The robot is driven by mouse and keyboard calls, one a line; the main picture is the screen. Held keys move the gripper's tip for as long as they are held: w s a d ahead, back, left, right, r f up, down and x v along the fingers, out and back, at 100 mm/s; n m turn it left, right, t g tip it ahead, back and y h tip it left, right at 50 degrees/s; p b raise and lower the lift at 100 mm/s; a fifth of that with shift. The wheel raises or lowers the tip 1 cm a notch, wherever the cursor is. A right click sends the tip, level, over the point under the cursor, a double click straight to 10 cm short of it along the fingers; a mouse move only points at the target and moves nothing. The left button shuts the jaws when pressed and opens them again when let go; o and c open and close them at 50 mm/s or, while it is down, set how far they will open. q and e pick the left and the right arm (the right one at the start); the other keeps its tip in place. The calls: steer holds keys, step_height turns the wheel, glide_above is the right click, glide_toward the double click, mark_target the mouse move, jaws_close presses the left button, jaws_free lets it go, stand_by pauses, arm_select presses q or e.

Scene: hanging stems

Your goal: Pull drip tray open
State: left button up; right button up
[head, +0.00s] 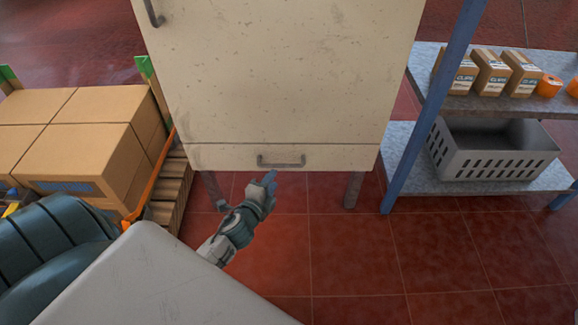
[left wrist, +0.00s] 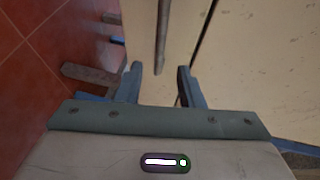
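The drip tray front (head: 215,157) is a narrow cream panel at the bottom of a tall cream cabinet (head: 285,70). A grey bar handle (head: 281,161) is fixed across its middle. My left gripper (head: 270,180) is just below the handle in the head view. In the left wrist view, its two fingers (left wrist: 158,82) stand apart with nothing between them. The handle (left wrist: 162,45) lies ahead of the gap between the fingers, apart from the fingertips. The seam above the tray panel looks closed. My right gripper is not in view.
Cardboard boxes (head: 95,130) sit on a pallet at left. At right, a blue-posted shelf (head: 475,105) holds small cartons, orange rolls and a grey crate (head: 495,150). Cabinet legs (head: 353,190) stand on red tiles. The floor (head: 370,260) in front is clear.

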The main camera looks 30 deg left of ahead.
mark_target(282, 167)
arm_select(q)
steer(key=x, duration=0.9)
steer(key=shift+f+b, duration=0.1)
steer(key=shift+b, duration=0.2)
steer(key=shift+c, duration=0.2)
jaws_close()
